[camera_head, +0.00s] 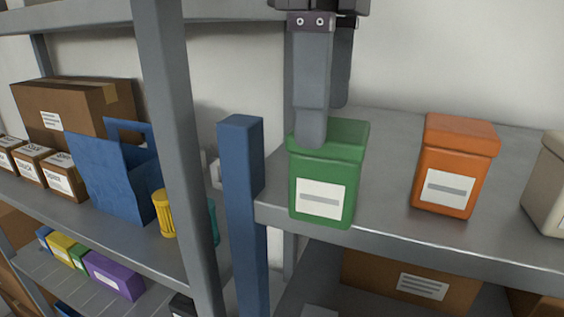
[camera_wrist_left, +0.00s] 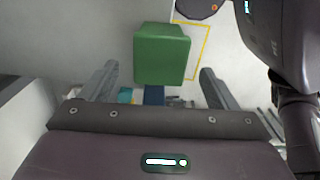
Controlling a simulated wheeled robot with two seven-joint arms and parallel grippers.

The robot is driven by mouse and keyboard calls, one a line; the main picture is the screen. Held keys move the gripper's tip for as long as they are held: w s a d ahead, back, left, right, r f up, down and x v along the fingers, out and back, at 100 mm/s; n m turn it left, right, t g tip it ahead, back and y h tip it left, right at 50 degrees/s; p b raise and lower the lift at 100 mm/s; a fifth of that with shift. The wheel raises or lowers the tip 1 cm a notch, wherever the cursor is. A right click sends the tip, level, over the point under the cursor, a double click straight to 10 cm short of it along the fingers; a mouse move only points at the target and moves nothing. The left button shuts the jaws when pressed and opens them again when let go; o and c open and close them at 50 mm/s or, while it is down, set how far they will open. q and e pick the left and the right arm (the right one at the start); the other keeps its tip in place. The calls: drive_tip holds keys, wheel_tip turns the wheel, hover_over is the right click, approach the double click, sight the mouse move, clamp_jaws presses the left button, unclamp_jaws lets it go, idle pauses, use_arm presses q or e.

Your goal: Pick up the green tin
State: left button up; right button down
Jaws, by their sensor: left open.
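The green tin (camera_head: 322,190) stands upright near the front left corner of the right-hand shelf, with a white label on its front. My left gripper (camera_head: 326,125) points down over it, open and empty. In the head view its near finger overlaps the tin's lid and the other finger shows behind it; whether either touches the tin cannot be told. In the left wrist view the green tin (camera_wrist_left: 162,53) appears between the two spread fingers of the left gripper (camera_wrist_left: 158,70). My right gripper is not in view.
An orange tin (camera_head: 455,170) and a cream tin (camera_head: 548,185) stand to the right on the same shelf (camera_head: 390,215). A blue post (camera_head: 242,165) rises close to the left of the green tin. A grey upright (camera_head: 175,140) and a shelf with boxes lie farther left.

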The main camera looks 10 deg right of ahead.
sight(331, 127)
use_arm(q)
drive_tip(key=f, duration=0.3)
drive_tip(key=shift+s+d+f+b, duration=0.2)
drive_tip(key=shift+f+b, duration=0.1)
drive_tip(key=shift+f, duration=0.05)
drive_tip(key=shift+w+f, duration=0.15)
drive_tip(key=shift+f, duration=0.15)
drive_tip(key=c, duration=1.3)
drive_tip(key=shift+r, duration=0.1)
